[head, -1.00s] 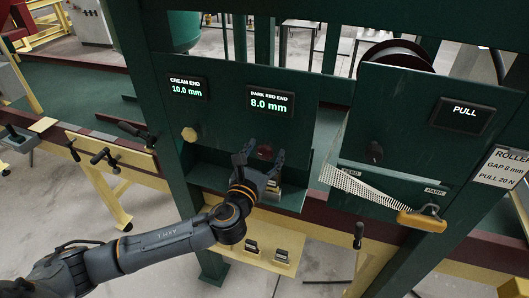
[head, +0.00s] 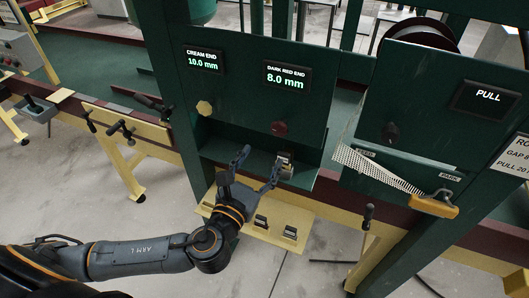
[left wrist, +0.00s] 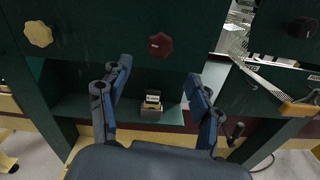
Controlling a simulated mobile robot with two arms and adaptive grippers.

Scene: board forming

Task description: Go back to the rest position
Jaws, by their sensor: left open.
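My left gripper (head: 252,170) is open and empty, below and in front of the dark red knob (head: 279,128) on the green panel. In the left wrist view its two fingers (left wrist: 155,98) stand wide apart, with the dark red knob (left wrist: 160,44) above and between them. A small block-like gauge (left wrist: 151,106) sits on the green shelf behind the fingers. The cream knob (head: 205,108) is to the left on the panel. My right gripper does not show.
The displays read cream end 10.0 mm (head: 204,59) and dark red end 8.0 mm (head: 286,77). A yellow shelf (head: 262,238) with small dark blocks lies below my gripper.

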